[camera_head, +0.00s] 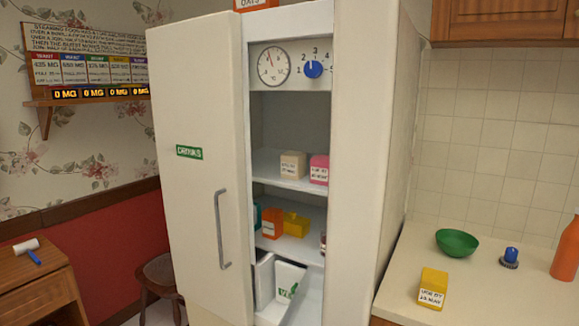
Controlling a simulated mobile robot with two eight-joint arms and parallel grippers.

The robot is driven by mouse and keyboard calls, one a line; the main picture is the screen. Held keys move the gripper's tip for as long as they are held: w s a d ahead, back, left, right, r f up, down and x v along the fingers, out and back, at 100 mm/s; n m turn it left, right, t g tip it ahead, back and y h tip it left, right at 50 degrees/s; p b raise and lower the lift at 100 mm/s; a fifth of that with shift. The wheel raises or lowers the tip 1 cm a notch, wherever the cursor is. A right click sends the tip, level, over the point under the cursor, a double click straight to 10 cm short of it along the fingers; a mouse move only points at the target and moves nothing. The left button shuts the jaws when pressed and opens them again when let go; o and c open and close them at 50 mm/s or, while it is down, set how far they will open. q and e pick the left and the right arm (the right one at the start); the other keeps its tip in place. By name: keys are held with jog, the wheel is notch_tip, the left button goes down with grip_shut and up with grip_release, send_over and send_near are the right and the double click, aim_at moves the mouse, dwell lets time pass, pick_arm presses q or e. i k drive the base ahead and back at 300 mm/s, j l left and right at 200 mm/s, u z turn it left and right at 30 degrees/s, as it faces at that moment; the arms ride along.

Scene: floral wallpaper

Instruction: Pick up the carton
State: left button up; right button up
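Several box-shaped things could be the carton, and I cannot tell which one is meant. A yellow carton (433,288) with a white date label stands on the counter at the right. Inside the open fridge, a beige carton (293,165) and a pink carton (319,169) stand side by side on the upper shelf. An orange box (272,223) and a yellow block-like item (296,225) sit on the shelf below. Neither of my grippers shows in the head view.
A green bowl (457,242), a blue-topped item (511,257) and an orange bottle (567,250) stand on the counter (480,290). A stool (160,275) stands left of the fridge.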

aim_at(293, 164)
jog(key=i+j+z, duration=0.1)
jog(key=j+z, duration=1.8)
jog(key=z, duration=0.25)
jog(key=j+z, duration=0.2)
jog(key=z, duration=0.15)
jog(key=i+j+u, duration=0.1)
jog(key=j+u, duration=0.2)
jog(key=i+j+u, duration=0.25)
jog(key=j, duration=0.2)
jog(key=k+j, duration=0.05)
jog(key=k, duration=0.05)
